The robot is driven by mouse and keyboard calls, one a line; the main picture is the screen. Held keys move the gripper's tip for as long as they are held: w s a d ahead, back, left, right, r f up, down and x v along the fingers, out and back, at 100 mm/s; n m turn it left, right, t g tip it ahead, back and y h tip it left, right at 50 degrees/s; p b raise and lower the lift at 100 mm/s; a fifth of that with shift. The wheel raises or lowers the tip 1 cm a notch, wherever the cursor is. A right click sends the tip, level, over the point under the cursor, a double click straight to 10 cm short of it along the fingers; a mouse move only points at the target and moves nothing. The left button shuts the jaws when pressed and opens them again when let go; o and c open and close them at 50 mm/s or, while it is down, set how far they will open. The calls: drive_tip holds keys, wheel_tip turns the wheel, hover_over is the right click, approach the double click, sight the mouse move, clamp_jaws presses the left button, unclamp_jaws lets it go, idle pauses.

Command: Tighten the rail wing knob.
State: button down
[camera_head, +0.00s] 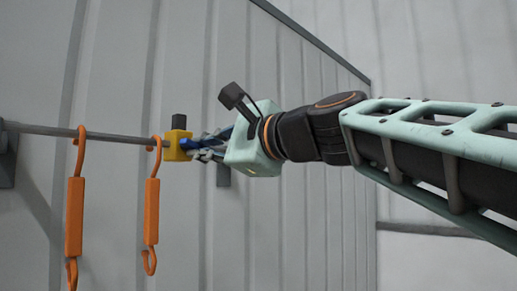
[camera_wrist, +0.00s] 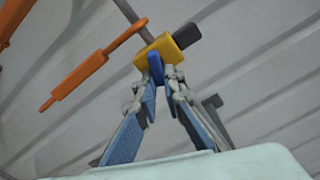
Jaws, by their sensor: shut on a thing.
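The yellow rail clamp block (camera_head: 176,147) sits on the grey rail, with a black block on top; it also shows in the wrist view (camera_wrist: 170,46). The small blue wing knob (camera_wrist: 155,67) sticks out of the block's face toward my gripper. My gripper (camera_wrist: 157,79) has its blue-padded fingertips closed around the knob, one on each side. In the head view my gripper (camera_head: 204,147) reaches the block from the right, and its fingers mostly hide the knob. The knob's exact angle is hard to tell.
Two orange hooks hang from the rail (camera_head: 105,137) left of the block: a nearer one (camera_head: 74,215) and another (camera_head: 152,210) close beside the block. A dark bracket (camera_head: 7,155) holds the rail's left end. A grey corrugated wall stands behind.

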drive_tip(key=c, duration=2)
unclamp_jaws()
drive_tip(key=shift+c, duration=0.2)
drive_tip(key=v, duration=1.2)
